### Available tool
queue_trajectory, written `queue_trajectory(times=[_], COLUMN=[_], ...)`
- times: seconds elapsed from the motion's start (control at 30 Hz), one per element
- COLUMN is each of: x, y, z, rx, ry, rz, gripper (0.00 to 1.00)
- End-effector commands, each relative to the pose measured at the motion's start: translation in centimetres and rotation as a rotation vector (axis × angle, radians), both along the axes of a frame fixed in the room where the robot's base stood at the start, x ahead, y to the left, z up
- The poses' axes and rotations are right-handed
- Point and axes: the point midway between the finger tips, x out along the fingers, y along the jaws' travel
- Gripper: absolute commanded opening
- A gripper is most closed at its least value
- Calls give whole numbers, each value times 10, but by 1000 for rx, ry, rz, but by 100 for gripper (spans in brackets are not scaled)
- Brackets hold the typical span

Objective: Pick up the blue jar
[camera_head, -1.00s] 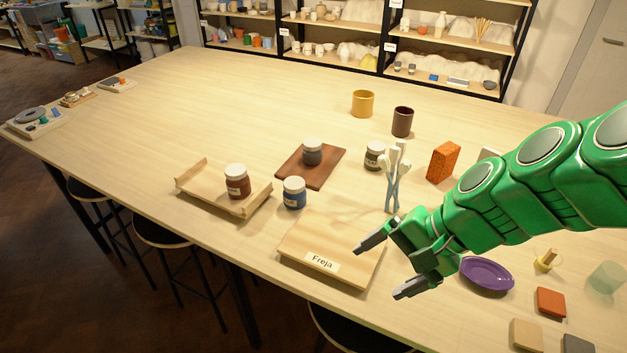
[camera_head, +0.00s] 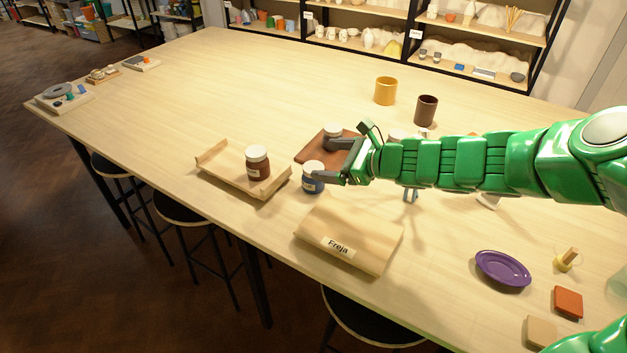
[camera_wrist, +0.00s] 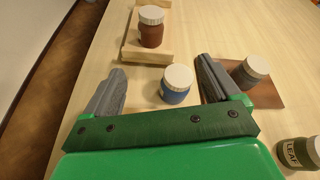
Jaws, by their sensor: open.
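The blue jar (camera_head: 312,180) with a white lid stands upright on the table, between the wooden tray and the dark brown board. It also shows in the wrist view (camera_wrist: 175,88), standing between my two open fingers, nearer the right one. My gripper (camera_head: 328,162) is open and empty. In the head view one finger lies close to the blue jar and the other overlaps the grey jar's place. I cannot tell whether a finger touches the blue jar.
A red-brown jar (camera_wrist: 151,28) stands on the wooden tray (camera_head: 215,160) just beyond. A grey jar (camera_wrist: 250,70) stands on the brown board (camera_wrist: 266,96) by my right finger. A jar labelled "LEAF" (camera_wrist: 299,153) is at lower right.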

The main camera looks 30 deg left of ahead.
Motion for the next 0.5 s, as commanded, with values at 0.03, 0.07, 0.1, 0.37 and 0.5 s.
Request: queue_trajectory(times=[0.03,0.07,0.1,0.37,0.5], x=[7,12,18,37,38], y=[7,10,12,21,25], z=[-14,-20,-27,-62,-65], rx=[2,3,4,-2,-3], ry=[57,87,123,264,274], rz=[-35,-58,-88,-194,-201], gripper=[90,90,90,90,90])
